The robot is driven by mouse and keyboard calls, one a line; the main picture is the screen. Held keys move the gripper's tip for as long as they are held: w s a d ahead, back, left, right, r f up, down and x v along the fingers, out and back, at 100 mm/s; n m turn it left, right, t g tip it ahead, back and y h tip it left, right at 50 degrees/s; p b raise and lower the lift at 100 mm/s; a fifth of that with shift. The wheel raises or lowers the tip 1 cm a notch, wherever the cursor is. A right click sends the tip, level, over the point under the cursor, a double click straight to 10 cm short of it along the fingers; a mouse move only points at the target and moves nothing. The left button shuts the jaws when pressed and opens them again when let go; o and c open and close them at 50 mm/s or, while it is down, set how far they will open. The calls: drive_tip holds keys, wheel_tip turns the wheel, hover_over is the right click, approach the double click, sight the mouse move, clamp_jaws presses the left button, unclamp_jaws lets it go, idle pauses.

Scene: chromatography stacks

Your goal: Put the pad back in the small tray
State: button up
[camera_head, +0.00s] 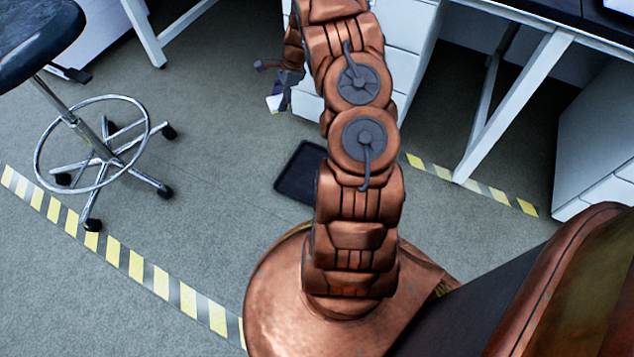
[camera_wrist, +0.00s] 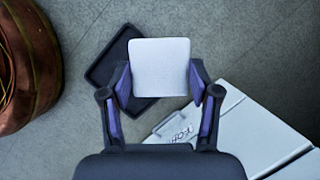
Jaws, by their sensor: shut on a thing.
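My gripper (camera_wrist: 160,88) is shut on the pad (camera_wrist: 160,58), a pale, flat, rounded square that shows between its fingers in the wrist view. In the head view my gripper (camera_head: 285,90) is partly behind my arm, with a small pale part of the pad (camera_head: 274,101) at its lower end. The small tray (camera_wrist: 103,68) is dark and rounded at the corners. It lies on the floor, and in the wrist view the pad covers part of it. The tray (camera_head: 297,172) also shows in the head view, its right side hidden by my arm. The pad appears to be above the floor.
A white drawer cabinet (camera_head: 400,70) stands behind my arm; a white surface (camera_wrist: 235,125) shows at the lower right in the wrist view. A wheeled stool (camera_head: 100,150) stands at left. Yellow-striped tape (camera_head: 135,265) crosses the floor. Floor left of the tray is clear.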

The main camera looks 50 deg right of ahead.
drive_tip(key=s+f+m+b, duration=0.25)
drive_tip(key=s+f, duration=0.45)
drive_tip(key=f, duration=0.4)
drive_tip(key=shift+s+a+f+m+t+h+b, duration=0.25)
drive_tip(key=shift+s+a+f+m+b, duration=0.15)
drive_tip(key=shift+s+a+f+b, duration=1.8)
drive_tip(key=shift+s+a+f+m+t+h+b, duration=0.35)
drive_tip(key=shift+s+a+f+b, duration=0.9)
drive_tip(key=shift+s+f, duration=1.75)
drive_tip(key=shift+s+a+f+m+t+b, duration=0.1)
drive_tip(key=shift+s+a+f+m+b, duration=0.4)
drive_tip(key=shift+s+a+f+b, duration=1.95)
